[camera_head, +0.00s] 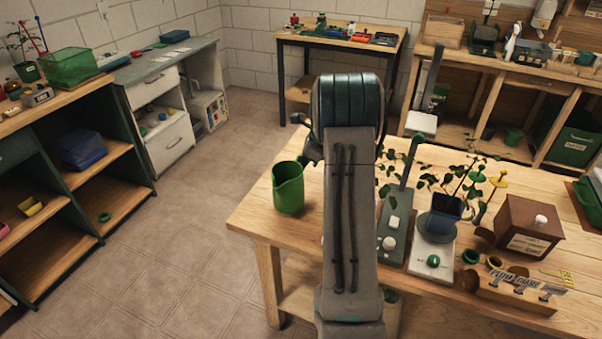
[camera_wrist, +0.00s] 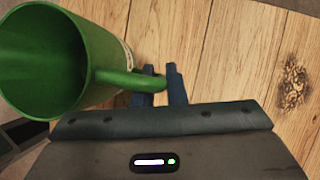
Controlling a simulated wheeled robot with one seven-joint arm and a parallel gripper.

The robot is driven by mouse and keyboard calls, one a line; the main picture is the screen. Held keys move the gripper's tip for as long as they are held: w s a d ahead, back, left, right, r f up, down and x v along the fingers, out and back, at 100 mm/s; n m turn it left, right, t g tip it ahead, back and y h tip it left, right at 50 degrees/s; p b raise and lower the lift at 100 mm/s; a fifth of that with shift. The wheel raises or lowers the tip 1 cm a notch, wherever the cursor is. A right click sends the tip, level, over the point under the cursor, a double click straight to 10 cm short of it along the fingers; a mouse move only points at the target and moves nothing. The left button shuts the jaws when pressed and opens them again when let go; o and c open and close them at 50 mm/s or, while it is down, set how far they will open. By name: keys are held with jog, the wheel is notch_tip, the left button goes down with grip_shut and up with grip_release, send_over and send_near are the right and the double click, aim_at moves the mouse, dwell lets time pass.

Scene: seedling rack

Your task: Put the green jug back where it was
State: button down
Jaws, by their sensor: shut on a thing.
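The green jug (camera_head: 288,188) is at the left end of the wooden table, just left of my arm in the head view. It looks upright, and I cannot tell whether its base touches the tabletop. In the wrist view the jug (camera_wrist: 45,60) fills the upper left, with its open mouth toward the camera and its handle pointing right. My gripper (camera_wrist: 162,88) has its blue fingers shut on the jug's handle. In the head view my own arm hides most of the gripper.
The wooden table (camera_head: 255,215) has bare wood around the jug. To the right stand a grey device with a green lever (camera_head: 398,215), a plant in a blue pot (camera_head: 443,212), a brown box (camera_head: 526,228) and a sign block (camera_head: 512,290). Floor lies left of the table.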

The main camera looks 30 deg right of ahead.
jog(key=shift+f, duration=1.3)
jog(key=shift+f, duration=0.1)
jog(key=c, duration=1.5)
grip_release()
